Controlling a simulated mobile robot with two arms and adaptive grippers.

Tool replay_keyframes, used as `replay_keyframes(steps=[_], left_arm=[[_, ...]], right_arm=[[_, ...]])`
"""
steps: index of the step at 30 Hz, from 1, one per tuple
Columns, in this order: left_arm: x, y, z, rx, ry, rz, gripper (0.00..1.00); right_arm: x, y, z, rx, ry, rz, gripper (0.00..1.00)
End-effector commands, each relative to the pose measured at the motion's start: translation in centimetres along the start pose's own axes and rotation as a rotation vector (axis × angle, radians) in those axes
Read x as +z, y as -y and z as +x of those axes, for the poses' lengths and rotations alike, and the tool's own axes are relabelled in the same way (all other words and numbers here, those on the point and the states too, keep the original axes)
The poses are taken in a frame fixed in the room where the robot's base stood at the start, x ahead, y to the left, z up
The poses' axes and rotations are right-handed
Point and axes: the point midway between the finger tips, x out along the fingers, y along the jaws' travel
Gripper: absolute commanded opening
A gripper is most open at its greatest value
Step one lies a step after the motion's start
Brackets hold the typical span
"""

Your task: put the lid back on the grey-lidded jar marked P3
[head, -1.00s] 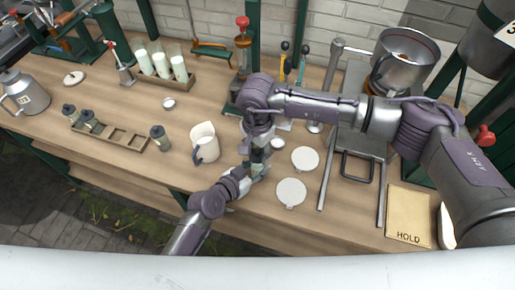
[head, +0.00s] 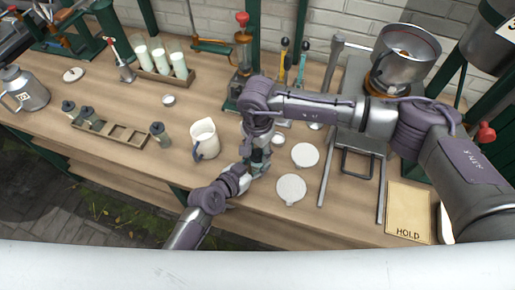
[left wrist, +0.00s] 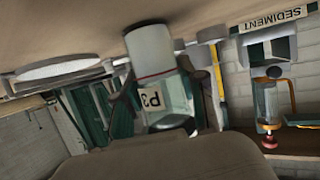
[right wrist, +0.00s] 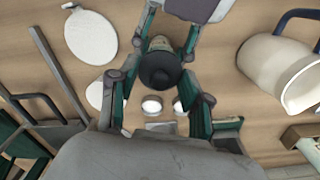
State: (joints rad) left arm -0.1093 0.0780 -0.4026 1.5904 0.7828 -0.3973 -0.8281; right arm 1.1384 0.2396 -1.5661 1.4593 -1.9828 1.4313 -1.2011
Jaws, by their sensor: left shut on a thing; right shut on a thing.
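The jar marked P3 (left wrist: 152,98) appears inverted in the left wrist view, a clear jar with a pale band and a label. My left gripper (head: 257,170) is shut on it above the table's front part. My right gripper (head: 257,150) is just above, shut on the dark grey lid (right wrist: 160,70), which looks round from above. In the right wrist view the lid is between my right fingers, with my left gripper (right wrist: 190,8) close beside. The lid is over the jar, but the fingers hide whether it is seated.
A white jug (head: 204,140) stands left of the grippers. Two pale discs (head: 305,155) (head: 291,188) lie to the right. A wooden rack (head: 112,130) with small dark-topped canisters is at the left. A HOLD board (head: 408,208) lies at the right.

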Motion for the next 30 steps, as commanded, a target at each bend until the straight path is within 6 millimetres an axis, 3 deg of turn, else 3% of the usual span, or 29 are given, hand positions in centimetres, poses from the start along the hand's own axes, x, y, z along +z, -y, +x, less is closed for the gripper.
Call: replay_keyframes(steps=[13,14,18,30], left_arm=[[0.09,0.0,-0.01,0.0,0.002,0.0,0.0],[0.08,0.0,-0.01,0.0,0.002,0.0,0.0],[0.09,0.0,-0.01,0.0,0.002,0.0,0.0],[0.08,0.0,-0.01,0.0,0.002,0.0,0.0]], right_arm=[[0.04,0.0,0.95,0.0,0.001,-0.001,0.32],[0.04,0.01,0.91,-0.001,0.001,-0.001,0.53],[0.03,0.0,0.9,0.0,0.001,-0.001,0.77],[-0.05,0.04,0.33,-0.001,-0.001,-0.001,0.78]])
